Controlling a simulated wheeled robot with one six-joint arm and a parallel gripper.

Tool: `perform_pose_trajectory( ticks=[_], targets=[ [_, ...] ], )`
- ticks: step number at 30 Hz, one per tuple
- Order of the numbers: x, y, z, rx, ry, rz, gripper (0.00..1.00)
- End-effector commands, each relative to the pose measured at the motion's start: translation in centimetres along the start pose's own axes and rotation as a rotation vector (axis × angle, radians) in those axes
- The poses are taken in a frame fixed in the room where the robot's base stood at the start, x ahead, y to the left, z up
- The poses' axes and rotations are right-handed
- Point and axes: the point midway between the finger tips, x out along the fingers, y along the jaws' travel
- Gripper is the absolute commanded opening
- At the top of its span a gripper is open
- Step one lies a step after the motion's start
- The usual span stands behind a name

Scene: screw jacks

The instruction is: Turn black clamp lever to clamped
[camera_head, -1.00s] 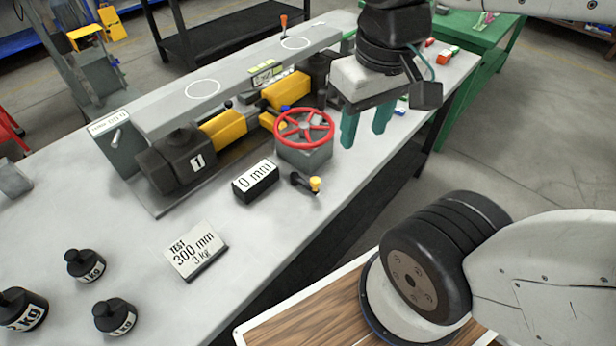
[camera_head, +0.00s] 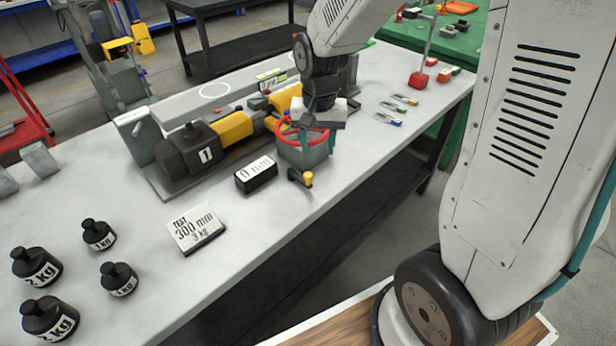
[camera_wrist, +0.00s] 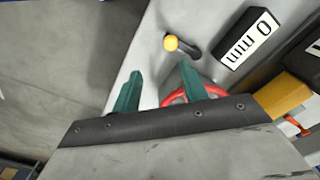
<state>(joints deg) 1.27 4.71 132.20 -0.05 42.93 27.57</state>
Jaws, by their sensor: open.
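A short black lever with a yellow knob (camera_head: 298,177) stands at the bench's front edge, in front of the red handwheel (camera_head: 281,138). I take it to be the clamp lever. It also shows in the wrist view (camera_wrist: 190,48), beyond my fingertips, its yellow end toward the left. My gripper (camera_head: 318,142) is over the handwheel, teal fingers apart and empty. In the wrist view my open gripper (camera_wrist: 163,80) has one finger overlapping the wheel and the other over the bench edge. Whether a finger touches the wheel, I cannot tell.
A black "0 mm" block (camera_head: 256,175) stands left of the lever. Bench right of the wheel is mostly clear.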

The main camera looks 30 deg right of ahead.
Motion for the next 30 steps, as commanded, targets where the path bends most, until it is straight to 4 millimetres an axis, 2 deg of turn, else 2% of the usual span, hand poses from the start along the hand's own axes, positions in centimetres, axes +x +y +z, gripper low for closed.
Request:
perform_pose_trajectory(
  ticks=[4, 15, 26, 27, 30],
  targets=[
    [1.5, -1.7, 0.9, -0.022, -0.005, 0.002, 0.43],
    [6.9, -2.2, 1.3, -0.035, -0.006, 0.002, 0.43],
    [7.7, -2.2, 1.2, -0.034, -0.002, 0.001, 0.43],
    [7.7, -2.2, 1.2, -0.034, -0.002, 0.001, 0.40],
    [7.7, -2.2, 1.2, -0.034, -0.003, 0.001, 0.13]
  ],
)
